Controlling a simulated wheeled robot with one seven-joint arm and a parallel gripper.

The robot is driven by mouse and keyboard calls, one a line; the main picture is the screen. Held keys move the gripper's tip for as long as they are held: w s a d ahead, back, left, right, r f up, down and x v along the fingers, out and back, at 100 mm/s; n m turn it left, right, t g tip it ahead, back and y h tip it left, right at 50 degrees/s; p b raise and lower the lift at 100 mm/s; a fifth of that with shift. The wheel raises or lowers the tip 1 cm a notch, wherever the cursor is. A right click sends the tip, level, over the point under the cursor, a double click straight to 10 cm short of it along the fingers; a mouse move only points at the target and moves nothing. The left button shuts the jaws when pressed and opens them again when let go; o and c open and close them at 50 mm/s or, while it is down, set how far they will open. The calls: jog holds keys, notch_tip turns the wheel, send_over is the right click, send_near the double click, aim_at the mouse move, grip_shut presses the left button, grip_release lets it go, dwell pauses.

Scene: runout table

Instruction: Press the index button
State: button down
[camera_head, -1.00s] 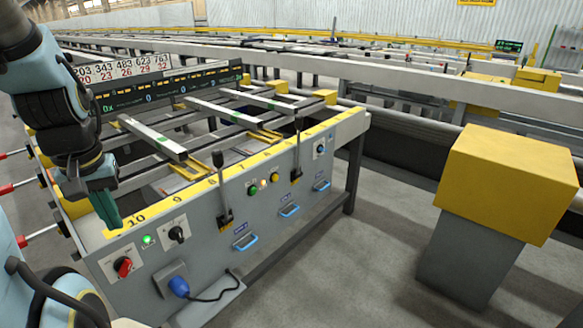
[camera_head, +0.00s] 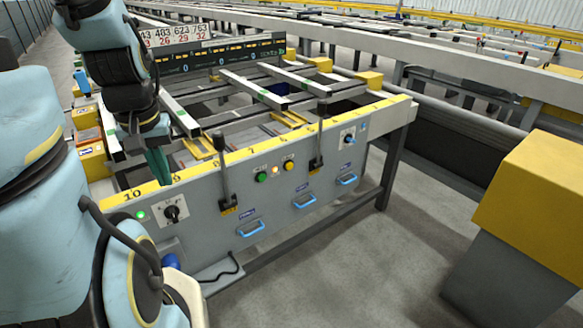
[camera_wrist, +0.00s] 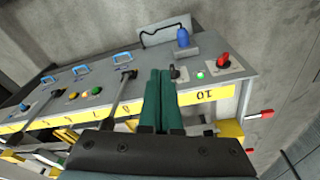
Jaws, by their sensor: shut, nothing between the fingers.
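The grey control panel (camera_head: 330,150) on the table's front carries a green button (camera_head: 261,177) and a yellow button (camera_head: 289,165), with a small lit amber lamp (camera_head: 275,170) between them. I cannot read which is the index button. In the wrist view the green button (camera_wrist: 98,90) and yellow button (camera_wrist: 72,95) lie left of my fingers. My gripper (camera_head: 160,177) is shut and empty, its green fingers pointing down by the panel's left end near the "10" mark. In the wrist view my gripper (camera_wrist: 160,73) is apart from both buttons.
Two black levers (camera_head: 225,175) stand up from the panel, one on each side of the buttons. A black rotary switch (camera_head: 172,212) and lit green lamp (camera_head: 141,215) are at left; a red knob (camera_wrist: 222,60) shows in the wrist view. A yellow-topped pedestal (camera_head: 535,190) stands right.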

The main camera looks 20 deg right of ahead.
jog(key=w+d+f+n+t+h+b, duration=0.1)
jog(key=w+d+f+n+t+b, duration=0.15)
jog(key=w+d+f+b, duration=0.45)
jog(key=n+t+h+b, duration=0.7)
jog(key=n+b, duration=0.4)
jog(key=b, duration=0.5)
send_near(289, 166)
jog(key=s+d+f, duration=0.1)
jog(key=s+d, duration=0.1)
jog(key=d, duration=0.1)
jog(key=s+d+f+n+t+y+b, duration=0.1)
jog(key=s+d+f+n+t+b, duration=0.2)
jog(key=n, duration=0.9)
jog(key=d+t+b, duration=0.3)
jog(key=b, duration=0.2)
jog(key=shift+f+t+b, duration=0.2)
jog(key=shift+t+b, duration=0.15)
jog(key=shift+b, duration=0.05)
jog(key=w+a+p, duration=0.1)
jog(key=w+a, duration=0.1)
jog(key=w, duration=0.6)
jog(key=shift+a, duration=0.2)
